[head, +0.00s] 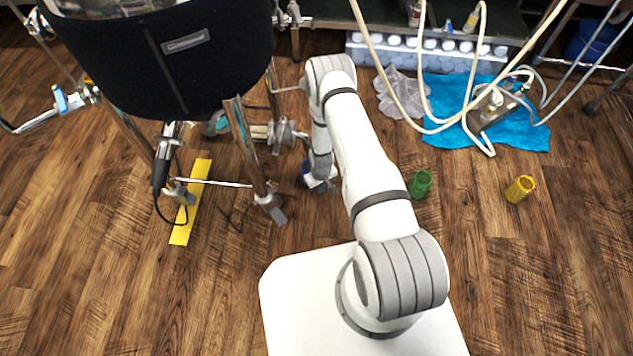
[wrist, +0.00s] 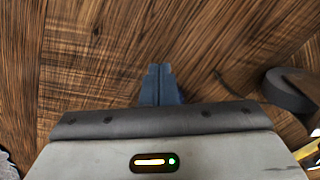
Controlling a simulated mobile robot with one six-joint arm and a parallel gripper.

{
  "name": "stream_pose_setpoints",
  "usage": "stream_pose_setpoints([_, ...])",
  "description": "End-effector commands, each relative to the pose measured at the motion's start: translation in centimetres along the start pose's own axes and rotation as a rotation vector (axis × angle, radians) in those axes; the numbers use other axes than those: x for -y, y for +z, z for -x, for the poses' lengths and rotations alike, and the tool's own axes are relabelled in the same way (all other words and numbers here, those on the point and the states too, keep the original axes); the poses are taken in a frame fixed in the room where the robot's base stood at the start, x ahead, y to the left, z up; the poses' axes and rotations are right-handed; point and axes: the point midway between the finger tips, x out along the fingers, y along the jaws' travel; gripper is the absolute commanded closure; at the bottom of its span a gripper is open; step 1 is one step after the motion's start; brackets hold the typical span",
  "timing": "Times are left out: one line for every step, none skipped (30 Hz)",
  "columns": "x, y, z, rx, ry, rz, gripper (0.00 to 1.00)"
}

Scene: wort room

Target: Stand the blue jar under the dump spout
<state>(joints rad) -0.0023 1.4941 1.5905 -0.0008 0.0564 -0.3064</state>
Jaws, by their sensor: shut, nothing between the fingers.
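My gripper (head: 324,187) is low near the floor, to the right of the vessel's legs. In the wrist view its two blue-grey fingers (wrist: 160,72) are together with nothing between them, above bare wood. A dark blue patch (head: 305,171) shows at the left edge of my gripper in the head view. It may be the blue jar, mostly hidden, but I cannot tell. No blue jar shows in the wrist view. A steel valve fitting (head: 282,134) sits under the black-jacketed vessel (head: 165,60). Whether it is the dump spout is unclear.
A green jar (head: 420,184) and a yellow jar (head: 519,189) stand on the floor to the right. A yellow strip (head: 190,203) lies left of the vessel's leg (head: 256,165). A blue cloth (head: 450,95) and hoses lie at the back right. Bare floor lies between.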

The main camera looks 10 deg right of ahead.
Motion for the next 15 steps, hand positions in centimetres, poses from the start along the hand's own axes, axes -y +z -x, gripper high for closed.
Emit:
stream_pose_setpoints([-0.2,0.2,1.5,-0.002,0.001,-0.002,1.0])
stream_pose_setpoints([-0.2,0.1,2.4,-0.003,0.001,-0.002,1.0])
stream_pose_setpoints([-0.2,0.1,3.4,-0.002,0.001,-0.002,1.0])
stream_pose_setpoints([-0.2,0.1,4.1,-0.002,0.001,-0.003,1.0])
stream_pose_setpoints([-0.2,0.2,4.7,-0.002,0.001,-0.003,1.0])
stream_pose_setpoints([-0.2,0.2,5.6,-0.002,0.001,-0.003,1.0])
stream_pose_setpoints([-0.2,0.2,6.2,-0.001,0.0,-0.003,1.0])
stream_pose_setpoints([-0.2,0.2,6.8,-0.001,0.0,-0.003,1.0])
stream_pose_setpoints([-0.2,0.2,7.5,-0.001,0.0,-0.003,1.0])
stream_pose_setpoints([-0.2,0.2,7.9,-0.001,0.0,-0.003,1.0])
stream_pose_setpoints([-0.2,0.2,8.3,-0.001,0.0,-0.003,1.0])
stream_pose_setpoints([-0.2,0.2,8.8,-0.001,0.0,-0.003,1.0])
stream_pose_setpoints([-0.2,0.2,9.1,-0.001,0.0,-0.003,1.0])
stream_pose_setpoints([-0.2,0.2,9.4,0.0,0.0,-0.003,1.0])
stream_pose_setpoints([-0.2,0.2,9.6,0.0,0.0,-0.003,1.0])
